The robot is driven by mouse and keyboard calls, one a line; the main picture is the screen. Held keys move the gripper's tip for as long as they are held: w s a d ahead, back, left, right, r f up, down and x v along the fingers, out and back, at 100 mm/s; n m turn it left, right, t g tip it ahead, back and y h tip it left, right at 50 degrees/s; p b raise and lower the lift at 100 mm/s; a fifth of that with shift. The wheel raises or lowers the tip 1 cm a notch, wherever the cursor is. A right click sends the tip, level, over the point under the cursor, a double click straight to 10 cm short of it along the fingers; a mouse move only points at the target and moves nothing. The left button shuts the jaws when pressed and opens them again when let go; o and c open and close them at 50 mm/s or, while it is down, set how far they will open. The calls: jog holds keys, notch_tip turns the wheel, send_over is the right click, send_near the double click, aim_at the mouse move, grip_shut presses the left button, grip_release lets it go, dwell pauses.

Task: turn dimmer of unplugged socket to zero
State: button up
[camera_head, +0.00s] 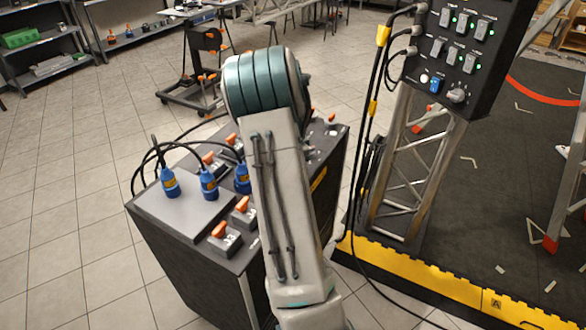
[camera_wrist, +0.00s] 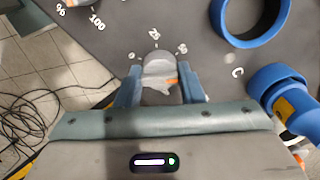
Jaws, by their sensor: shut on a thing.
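In the wrist view my gripper (camera_wrist: 160,75) has its two blue fingers on either side of a grey dimmer knob (camera_wrist: 158,64), shut on it. An orange mark shows on the knob near the right finger. Printed scale figures surround the knob; one looks like 25. To its upper right is a blue ring-shaped socket (camera_wrist: 219,18) with a dark opening and no plug in it. A letter C is printed near it. In the head view my arm hides the gripper and the knob. The dark box (camera_head: 180,262) stands beneath the arm.
A blue plug with a yellow label (camera_wrist: 268,82) is close to my gripper's right. Several blue plugs (camera_head: 170,182) with black cables and orange-handled switches (camera_head: 226,236) are on the box. A truss (camera_head: 405,180) with a switch panel stands right.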

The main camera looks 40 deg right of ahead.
jog(key=n, duration=0.4)
jog(key=shift+n+b, duration=0.3)
jog(key=shift+b, duration=0.1)
jog(key=n, duration=0.3)
jog(key=shift+n+b, duration=0.35)
jog(key=shift+n, duration=0.05)
jog(key=n, duration=0.7)
jog(key=shift+r+b, duration=0.1)
jog(key=shift+b, duration=0.25)
jog(key=n, duration=0.3)
jog(key=shift+n, duration=0.4)
jog(key=n, duration=0.3)
jog(key=shift+d+n, duration=0.1)
jog(key=shift+n, duration=0.2)
jog(key=n+p, duration=0.1)
jog(key=n, duration=0.3)
jog(key=shift+n+p, duration=0.4)
jog(key=shift+n, duration=1.4)
